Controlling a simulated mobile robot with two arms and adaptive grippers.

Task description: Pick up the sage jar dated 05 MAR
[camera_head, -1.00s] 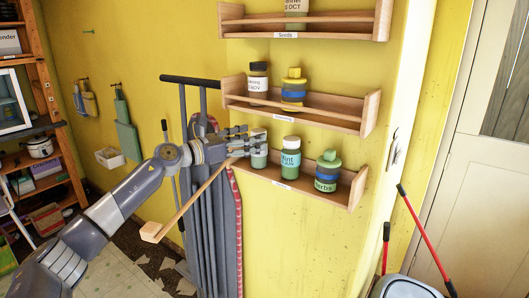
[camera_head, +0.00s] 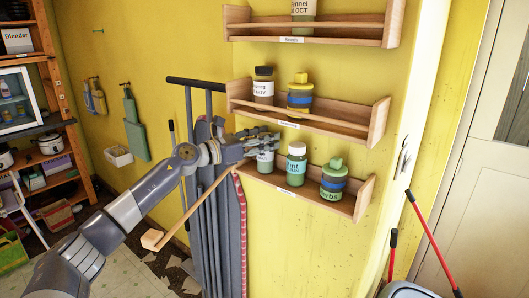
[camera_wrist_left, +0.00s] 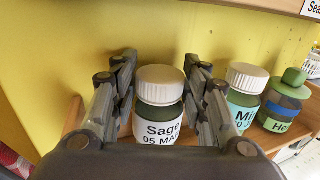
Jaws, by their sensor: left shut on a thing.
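The sage jar (camera_wrist_left: 160,115) has a white lid, green contents and a white label reading "Sage 05 MA...", the rest cut off, in the left wrist view. In the head view the jar (camera_head: 265,163) is at the left end of the lowest wall shelf, partly behind my fingers. My left gripper (camera_head: 266,140) is shut on it, one finger on each side, as the left wrist view (camera_wrist_left: 160,72) shows. The jar's base is hidden, so I cannot tell whether it touches the shelf. My right gripper is not in view.
A mint jar (camera_head: 296,165) and a green-and-blue herbs jar (camera_head: 333,181) stand to the right on the lowest shelf (camera_head: 300,201). The middle shelf (camera_head: 310,121) above holds two jars. An ironing board (camera_head: 215,215) and a wooden-ended pole (camera_head: 197,207) are below my arm.

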